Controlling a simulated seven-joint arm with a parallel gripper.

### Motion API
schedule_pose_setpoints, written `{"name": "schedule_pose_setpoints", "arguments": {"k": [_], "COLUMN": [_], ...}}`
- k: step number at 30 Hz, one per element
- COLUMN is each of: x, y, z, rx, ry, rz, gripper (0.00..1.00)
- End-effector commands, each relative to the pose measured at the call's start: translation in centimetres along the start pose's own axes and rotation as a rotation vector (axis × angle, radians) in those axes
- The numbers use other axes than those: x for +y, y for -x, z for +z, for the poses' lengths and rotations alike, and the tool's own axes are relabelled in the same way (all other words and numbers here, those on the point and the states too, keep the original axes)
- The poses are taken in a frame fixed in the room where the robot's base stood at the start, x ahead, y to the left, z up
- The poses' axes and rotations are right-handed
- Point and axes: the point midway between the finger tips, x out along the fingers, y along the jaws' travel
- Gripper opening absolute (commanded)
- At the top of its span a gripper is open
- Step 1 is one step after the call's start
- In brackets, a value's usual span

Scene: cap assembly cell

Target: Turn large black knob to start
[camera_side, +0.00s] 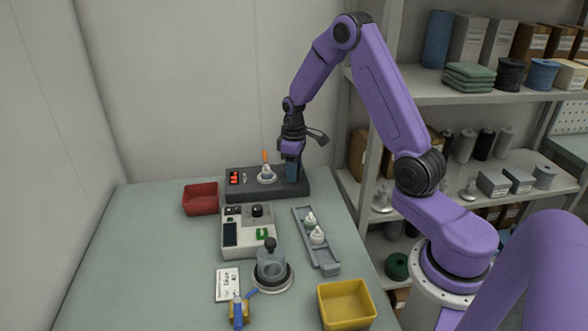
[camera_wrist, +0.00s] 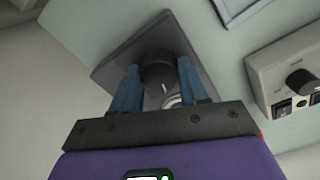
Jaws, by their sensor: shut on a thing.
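The large black knob (camera_wrist: 158,74) sits on a dark device (camera_side: 238,194). A white mark shows on the knob in the wrist view. My gripper (camera_side: 292,178) reaches down to the right end of this device, and its blue fingers hide the knob in the side view. In the wrist view, my gripper (camera_wrist: 158,85) has one finger on each side of the knob and is shut on it. The device has a red lit display (camera_side: 234,178) at its left end. A white round seat holding a small orange-tipped part (camera_side: 265,158) stands just left of my fingers.
A grey control box (camera_side: 232,246) with a smaller black knob (camera_side: 257,210) stands in front. A red bin (camera_side: 201,198) is at left. A rail with white caps (camera_side: 318,236), a yellow bin (camera_side: 346,304) and a round fixture (camera_side: 272,270) are nearer. The table's left side is clear.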

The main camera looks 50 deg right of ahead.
Motion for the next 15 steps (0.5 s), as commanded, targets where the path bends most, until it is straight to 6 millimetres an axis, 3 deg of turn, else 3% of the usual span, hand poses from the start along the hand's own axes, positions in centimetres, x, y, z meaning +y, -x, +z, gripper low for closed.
{"name": "schedule_pose_setpoints", "arguments": {"k": [15], "x": [-0.02], "y": [0.07], "z": [-0.02], "rx": [0.001], "ry": [0.233], "rz": [0.001], "gripper": [0.13]}}
